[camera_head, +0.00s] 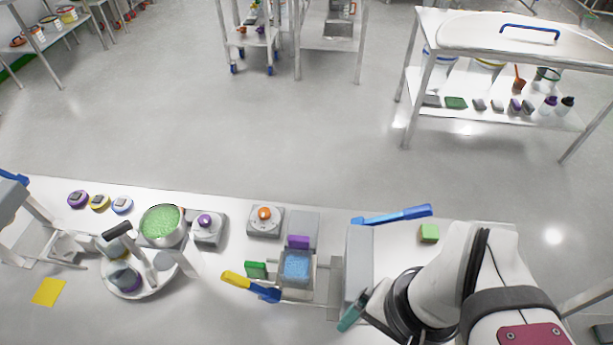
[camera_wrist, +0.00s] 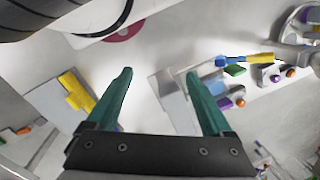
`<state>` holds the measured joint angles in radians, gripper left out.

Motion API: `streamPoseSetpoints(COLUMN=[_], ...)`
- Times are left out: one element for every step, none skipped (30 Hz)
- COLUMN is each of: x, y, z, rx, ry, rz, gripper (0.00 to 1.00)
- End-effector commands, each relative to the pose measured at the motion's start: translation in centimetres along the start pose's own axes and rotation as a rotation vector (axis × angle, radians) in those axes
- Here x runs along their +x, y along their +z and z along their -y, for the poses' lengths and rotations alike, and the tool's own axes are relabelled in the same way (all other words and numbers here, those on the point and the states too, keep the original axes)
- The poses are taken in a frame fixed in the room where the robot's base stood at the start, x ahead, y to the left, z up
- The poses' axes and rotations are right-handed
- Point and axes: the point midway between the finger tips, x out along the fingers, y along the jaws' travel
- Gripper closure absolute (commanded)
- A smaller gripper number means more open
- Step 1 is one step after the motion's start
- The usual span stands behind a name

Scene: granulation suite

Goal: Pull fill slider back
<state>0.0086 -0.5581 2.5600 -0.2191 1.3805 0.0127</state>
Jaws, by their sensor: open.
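The likely fill slider is a clear-walled box of blue granules (camera_head: 296,267) on a small bench rig, with a purple block (camera_head: 298,242) at its back edge. I cannot tell for certain which part slides. The blue granules also show in the wrist view (camera_wrist: 214,88), beyond the right finger. A grey upright housing (camera_head: 358,262) stands right of the box. My gripper (camera_wrist: 160,73) is open and empty, with its teal fingers wide apart above the bench. In the head view one teal finger (camera_head: 352,312) shows near the housing's front, apart from the granule box.
A yellow-and-blue scoop (camera_head: 250,287) and a green block (camera_head: 256,270) lie left of the box. A blue-handled tool (camera_head: 392,215) lies behind the housing. A yellow handle (camera_wrist: 76,90) on a grey plate is left of my fingers. A green-topped block (camera_head: 429,233) sits rightward.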

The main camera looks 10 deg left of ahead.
Motion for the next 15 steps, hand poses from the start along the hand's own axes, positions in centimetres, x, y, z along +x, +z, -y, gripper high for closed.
streamPoseSetpoints(x=[0.0,-0.2,-0.8,-1.5,-2.4,-3.6,-4.4,-5.1,-5.5,-5.6,-5.5,-5.0,-4.4,-3.8,-3.0], y=[0.0,-0.2,-0.8,-1.5,-2.5,-4.2,-5.7,-7.2,-9.2,-10.6,-11.9,-13.3,-14.2,-14.9,-15.6], z=[0.0,0.2,0.7,1.4,2.2,3.9,5.4,7.0,9.4,11.2,12.9,15.1,16.6,18.0,19.6], rx=[-0.001,-0.005,-0.020,-0.041,-0.065,-0.109,-0.144,-0.181,-0.230,-0.264,-0.295,-0.331,-0.355,-0.376,-0.399], ry=[0.000,0.002,0.010,0.019,0.033,0.056,0.076,0.097,0.124,0.142,0.160,0.181,0.195,0.207,0.220], rz=[0.001,0.004,0.015,0.027,0.044,0.073,0.099,0.126,0.160,0.183,0.205,0.232,0.251,0.266,0.284], gripper=[0.15,0.15,0.15,0.15,0.15,0.15,0.15,0.15,0.15,0.15,0.15,0.15,0.15,0.15,0.15])
